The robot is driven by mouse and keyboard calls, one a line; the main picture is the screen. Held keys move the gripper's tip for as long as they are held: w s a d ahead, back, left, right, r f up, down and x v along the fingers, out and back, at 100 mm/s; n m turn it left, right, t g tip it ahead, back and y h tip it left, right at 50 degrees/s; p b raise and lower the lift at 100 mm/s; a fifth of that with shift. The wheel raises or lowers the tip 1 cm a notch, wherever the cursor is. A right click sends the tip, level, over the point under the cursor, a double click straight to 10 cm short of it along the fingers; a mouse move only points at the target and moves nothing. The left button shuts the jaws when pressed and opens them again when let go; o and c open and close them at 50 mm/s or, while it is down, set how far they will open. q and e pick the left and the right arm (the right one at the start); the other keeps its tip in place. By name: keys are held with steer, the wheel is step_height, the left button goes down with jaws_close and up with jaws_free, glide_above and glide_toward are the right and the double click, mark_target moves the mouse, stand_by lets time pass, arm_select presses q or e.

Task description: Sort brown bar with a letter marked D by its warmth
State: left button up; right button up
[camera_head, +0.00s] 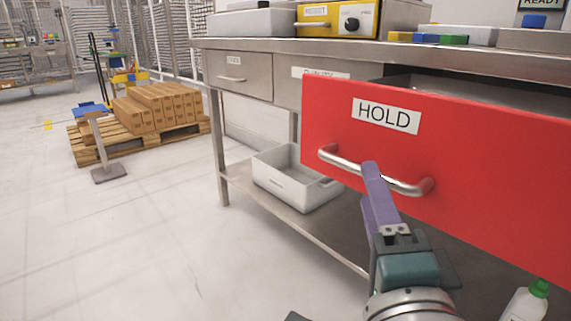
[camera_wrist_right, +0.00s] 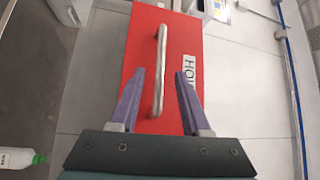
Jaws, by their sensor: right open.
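No brown bar marked D can be made out in either view. A red drawer front labelled HOLD (camera_head: 345,135) stands pulled out from the steel bench; it also shows in the right wrist view (camera_wrist_right: 185,45). Its silver bar handle (camera_head: 345,162) runs across the front. My right gripper (camera_head: 374,168) is at this handle. In the right wrist view, the open purple fingers of the right gripper (camera_wrist_right: 160,75) lie on either side of the handle (camera_wrist_right: 160,50), with a gap on both sides. My left gripper is not in view.
The steel bench (camera_head: 430,47) carries a yellow device with a dial (camera_head: 333,20) and several small coloured blocks (camera_head: 427,38). A grey bin (camera_head: 290,185) sits on the lower shelf. A white bottle with a green cap (camera_head: 527,302) is at lower right.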

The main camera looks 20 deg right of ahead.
steer(key=v, duration=0.5)
